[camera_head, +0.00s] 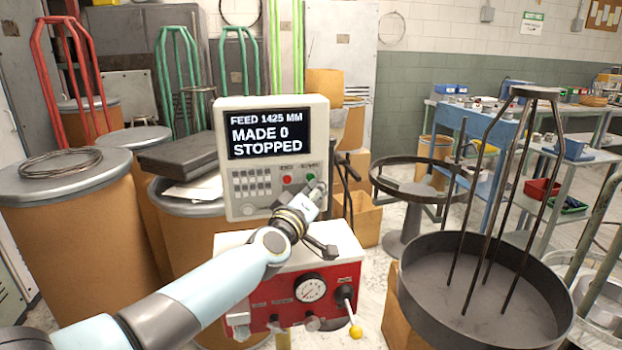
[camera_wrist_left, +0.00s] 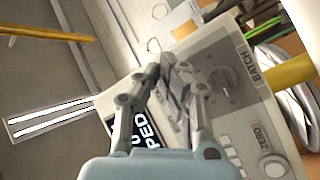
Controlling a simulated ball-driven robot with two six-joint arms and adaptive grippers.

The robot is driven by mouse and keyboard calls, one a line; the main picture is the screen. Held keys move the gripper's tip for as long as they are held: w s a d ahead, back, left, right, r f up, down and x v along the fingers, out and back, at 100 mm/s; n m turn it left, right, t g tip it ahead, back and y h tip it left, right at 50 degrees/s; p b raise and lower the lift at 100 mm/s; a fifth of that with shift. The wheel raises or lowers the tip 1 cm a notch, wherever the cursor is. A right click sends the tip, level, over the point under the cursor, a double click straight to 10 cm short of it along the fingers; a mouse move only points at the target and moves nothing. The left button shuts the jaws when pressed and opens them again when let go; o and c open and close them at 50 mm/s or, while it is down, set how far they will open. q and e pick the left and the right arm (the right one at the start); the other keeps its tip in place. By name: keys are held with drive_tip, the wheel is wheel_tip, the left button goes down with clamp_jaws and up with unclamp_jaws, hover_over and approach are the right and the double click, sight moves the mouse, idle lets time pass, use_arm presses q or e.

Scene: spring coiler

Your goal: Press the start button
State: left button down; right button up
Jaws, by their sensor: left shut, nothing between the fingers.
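The coiler's control box (camera_head: 323,125) is light grey, and its screen (camera_head: 268,134) reads FEED 1425 MM, MADE 0, STOPPED. Below the screen are a keypad, a red button (camera_head: 287,180) and a green button (camera_head: 311,177), the likely start button; their labels are too small to read. My left gripper (camera_head: 318,188) is shut and empty in front of the panel's lower right, just below the green button. I cannot tell whether it touches. In the left wrist view the shut fingers (camera_wrist_left: 168,68) lie over the panel, near a knob (camera_wrist_left: 222,82) marked BATCH; neither coloured button shows there.
A red machine body (camera_head: 335,285) with a gauge and a yellow-tipped lever (camera_head: 355,330) sits below the box. A dark round pan (camera_head: 420,315) with upright rods stands at right. Drums (camera_head: 75,230) crowd the left. Grey floor shows between the stands.

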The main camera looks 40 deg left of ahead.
use_arm(q)
drive_tip(key=shift+w+a, duration=0.1)
drive_tip(key=shift+a, duration=0.05)
drive_tip(key=shift+w+a, duration=0.2)
idle(0.3)
drive_tip(key=shift+w+a, duration=0.25)
idle(0.9)
drive_tip(key=shift+s+d, duration=0.55)
drive_tip(key=shift+d, duration=0.05)
drive_tip(key=s+d+p, duration=0.2)
drive_tip(key=s+d, duration=0.1)
drive_tip(key=shift+s+d, duration=0.15)
drive_tip(key=shift+d, duration=0.25)
idle(0.3)
